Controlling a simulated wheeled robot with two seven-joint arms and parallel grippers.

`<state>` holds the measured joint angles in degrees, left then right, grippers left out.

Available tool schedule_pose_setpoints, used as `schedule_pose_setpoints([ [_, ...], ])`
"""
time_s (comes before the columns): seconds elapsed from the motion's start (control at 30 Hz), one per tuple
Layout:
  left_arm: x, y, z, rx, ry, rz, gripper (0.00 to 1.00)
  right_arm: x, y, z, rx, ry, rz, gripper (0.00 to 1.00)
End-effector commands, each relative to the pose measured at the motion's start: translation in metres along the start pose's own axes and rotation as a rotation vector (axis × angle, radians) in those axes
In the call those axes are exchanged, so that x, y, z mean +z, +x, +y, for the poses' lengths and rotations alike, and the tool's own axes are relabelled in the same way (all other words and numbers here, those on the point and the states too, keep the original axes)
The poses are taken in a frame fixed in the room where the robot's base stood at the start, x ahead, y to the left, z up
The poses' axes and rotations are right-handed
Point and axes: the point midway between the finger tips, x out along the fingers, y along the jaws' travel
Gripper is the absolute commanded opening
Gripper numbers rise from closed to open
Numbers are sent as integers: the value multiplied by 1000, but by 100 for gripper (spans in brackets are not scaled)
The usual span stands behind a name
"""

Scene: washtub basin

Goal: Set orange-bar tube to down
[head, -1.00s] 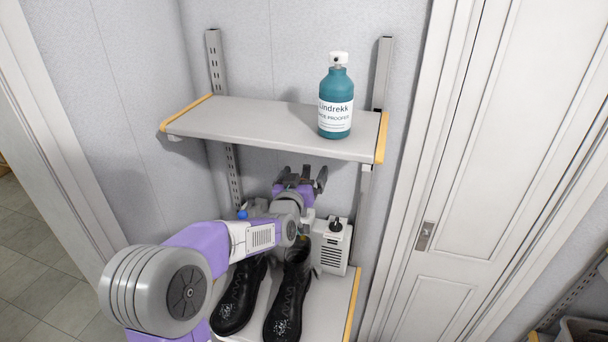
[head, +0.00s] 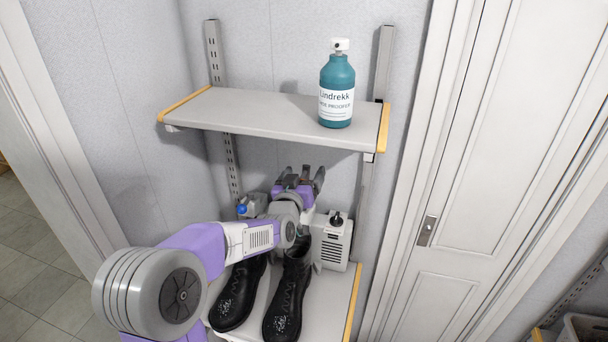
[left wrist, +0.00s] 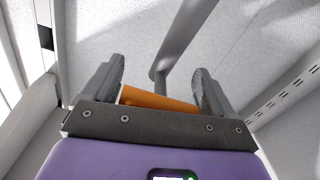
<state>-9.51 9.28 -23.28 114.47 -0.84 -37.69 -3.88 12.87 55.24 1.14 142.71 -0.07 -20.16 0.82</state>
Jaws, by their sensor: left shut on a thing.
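In the left wrist view, an orange bar (left wrist: 155,98) lies between the two fingers of my left gripper (left wrist: 160,72). The gripper is shut on the bar. A grey tube (left wrist: 182,40) rises behind the bar and bends away to the upper right. In the head view, my left gripper (head: 306,180) is below the upper shelf, above and behind the shoes. There my own arm and hand hide the bar and tube. My right gripper is in neither view.
A teal bottle (head: 337,85) stands on the upper shelf (head: 230,112), above my gripper. Black shoes (head: 288,300) and a white vented box with a dark knob (head: 331,245) are on the lower shelf (head: 345,320). A panelled door (head: 480,170) is at right.

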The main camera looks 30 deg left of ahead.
Motion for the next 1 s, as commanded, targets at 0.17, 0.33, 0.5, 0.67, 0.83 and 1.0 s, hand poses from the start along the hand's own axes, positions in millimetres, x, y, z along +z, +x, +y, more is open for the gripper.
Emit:
schedule_pose_setpoints([
  [0.17,29,-7,-7,-2,2,-1,31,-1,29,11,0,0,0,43],
  [0.33,51,-13,-11,-1,3,-2,31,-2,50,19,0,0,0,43],
  [0.5,65,-18,-14,-2,2,-2,31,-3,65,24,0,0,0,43],
  [0.67,66,-19,-14,-2,2,-3,31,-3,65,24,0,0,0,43],
  [0.83,65,-19,-14,-2,2,-3,31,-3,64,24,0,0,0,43],
  [1.0,64,-19,-14,-2,1,-2,100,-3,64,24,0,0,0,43],
])
